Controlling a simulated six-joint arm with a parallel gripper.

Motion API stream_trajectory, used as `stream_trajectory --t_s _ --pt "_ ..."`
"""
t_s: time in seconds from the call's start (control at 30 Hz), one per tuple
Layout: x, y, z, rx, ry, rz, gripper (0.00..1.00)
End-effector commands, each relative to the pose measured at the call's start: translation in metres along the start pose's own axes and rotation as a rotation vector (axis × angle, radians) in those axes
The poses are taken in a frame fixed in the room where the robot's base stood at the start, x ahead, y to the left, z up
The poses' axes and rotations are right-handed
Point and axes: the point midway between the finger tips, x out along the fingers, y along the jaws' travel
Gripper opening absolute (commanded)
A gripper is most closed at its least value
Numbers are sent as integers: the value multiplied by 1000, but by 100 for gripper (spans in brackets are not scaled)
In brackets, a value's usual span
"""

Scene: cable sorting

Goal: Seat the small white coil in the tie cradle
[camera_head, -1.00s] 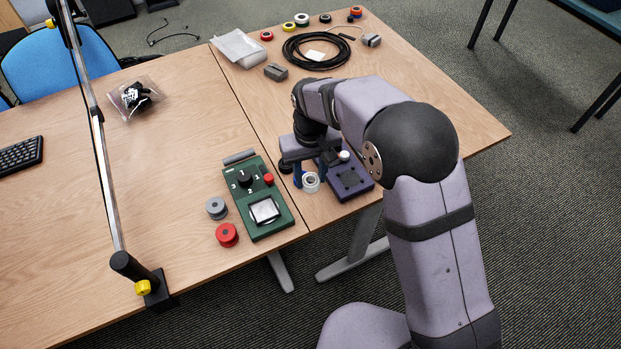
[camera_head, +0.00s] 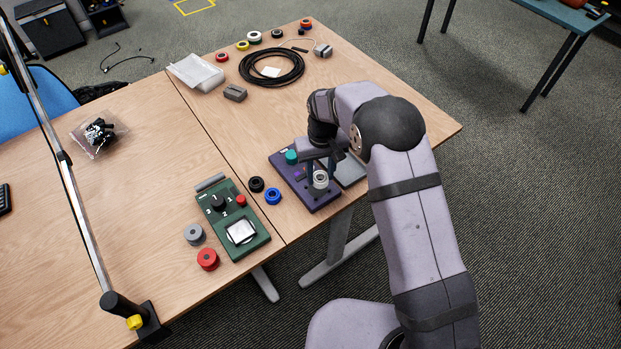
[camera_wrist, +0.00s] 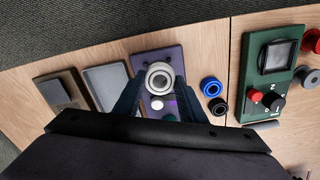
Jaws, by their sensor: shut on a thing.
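The small white coil (camera_head: 320,180) is between the blue fingers of my gripper (camera_head: 321,172), which is shut on it. It also shows in the wrist view (camera_wrist: 160,77), its round opening facing the camera. The coil is over the near end of the purple fixture (camera_head: 284,166); whether it touches the fixture I cannot tell. The fixture also shows in the wrist view (camera_wrist: 165,53), with a white knob (camera_wrist: 157,103) beside the coil. A teal knob (camera_head: 290,157) stands at the fixture's far end. The cradle itself is not clear; coil and gripper hide part of the fixture.
A blue coil (camera_head: 273,197) and a black coil (camera_head: 256,184) lie left of the fixture. The green panel (camera_head: 222,205) with knobs is farther left, near grey (camera_head: 194,235) and red (camera_head: 208,259) spools. A grey plate (camera_wrist: 107,85) lies close to the fixture's other side.

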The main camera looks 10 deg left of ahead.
Motion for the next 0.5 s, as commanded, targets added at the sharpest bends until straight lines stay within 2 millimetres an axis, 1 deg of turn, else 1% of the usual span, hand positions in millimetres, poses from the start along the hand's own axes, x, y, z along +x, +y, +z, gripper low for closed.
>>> stream_trajectory --t_s 0.03,0.17,0.3,0.5 --pt "-2 0 -6 -21 1 0 14" --pt "-8 -1 -17 -87 1 0 14" --pt "-9 -1 -17 -151 -2 0 14" --pt "-8 -1 -17 -171 -1 0 14"
